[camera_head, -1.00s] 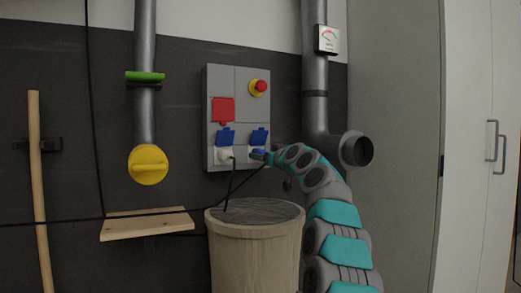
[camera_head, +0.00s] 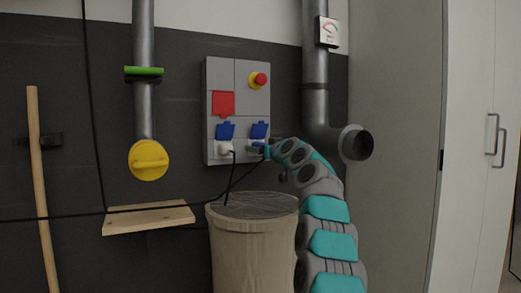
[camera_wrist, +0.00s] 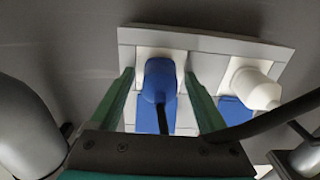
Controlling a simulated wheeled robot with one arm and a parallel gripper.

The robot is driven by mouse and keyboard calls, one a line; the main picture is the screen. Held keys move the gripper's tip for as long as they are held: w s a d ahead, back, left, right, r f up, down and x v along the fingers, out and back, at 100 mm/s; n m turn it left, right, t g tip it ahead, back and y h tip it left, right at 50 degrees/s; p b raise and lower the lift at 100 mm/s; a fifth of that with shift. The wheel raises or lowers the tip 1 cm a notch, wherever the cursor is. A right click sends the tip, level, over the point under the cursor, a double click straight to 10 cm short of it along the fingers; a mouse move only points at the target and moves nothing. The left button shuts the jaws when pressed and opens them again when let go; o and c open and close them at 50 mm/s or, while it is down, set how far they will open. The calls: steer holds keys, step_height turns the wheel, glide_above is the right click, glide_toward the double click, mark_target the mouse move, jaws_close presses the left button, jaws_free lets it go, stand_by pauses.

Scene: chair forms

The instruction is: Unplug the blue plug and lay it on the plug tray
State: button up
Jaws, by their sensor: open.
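The blue plug (camera_wrist: 160,80) sits in a socket of the grey wall panel (camera_head: 240,78), with its dark cord running toward my wrist. In the wrist view my gripper (camera_wrist: 159,74) is open, with one green finger on each side of the plug and gaps between. In the head view my gripper (camera_head: 264,150) is at the lower right socket and largely hides the plug. A blue socket lid (camera_head: 258,130) stands open above it. A wooden shelf (camera_head: 130,222), possibly the plug tray, is on the wall at lower left; nothing but a dark cable shows across it.
A white plug (camera_head: 224,147) is in the neighbouring left socket, close to my gripper. A barrel (camera_head: 252,250) stands below the panel. Dark cables cross in front of the wall and shelf. A grey pipe (camera_head: 315,100) with an open elbow is right of the panel.

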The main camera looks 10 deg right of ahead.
stand_by(0.9)
jaws_close()
stand_by(0.5)
steer(key=shift+b, duration=0.35)
steer(key=shift+b+v, duration=2.85)
steer(key=shift+v, duration=0.1)
steer(key=shift+s, duration=0.1)
steer(key=b+v, duration=0.4)
steer(key=v, duration=0.1)
